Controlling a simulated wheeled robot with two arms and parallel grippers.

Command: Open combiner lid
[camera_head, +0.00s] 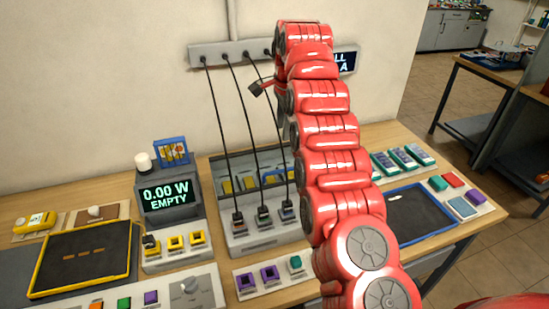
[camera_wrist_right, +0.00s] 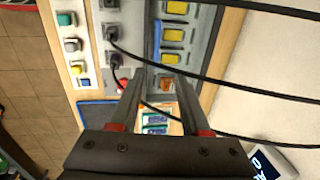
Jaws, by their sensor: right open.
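The combiner appears to be the grey box (camera_head: 262,239) in the middle of the bench, with three black plugs along its front and yellow blocks behind them. A dark-framed panel edges its back; I cannot tell how its lid stands. The box also shows in the right wrist view (camera_wrist_right: 137,47), past the fingers. My right gripper (camera_wrist_right: 158,88) is open and empty, apart from the box. In the head view my red right arm reaches up toward the wall and covers the box's right side. My left gripper is out of view.
Black cables hang from a wall strip (camera_head: 226,52) to the plugs and cross close to my right fingers. A display (camera_head: 166,195) reads "0.00 W EMPTY" to the left. A yellow-rimmed tray (camera_head: 34,293) and a blue-rimmed tray (camera_head: 418,240) flank the box.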

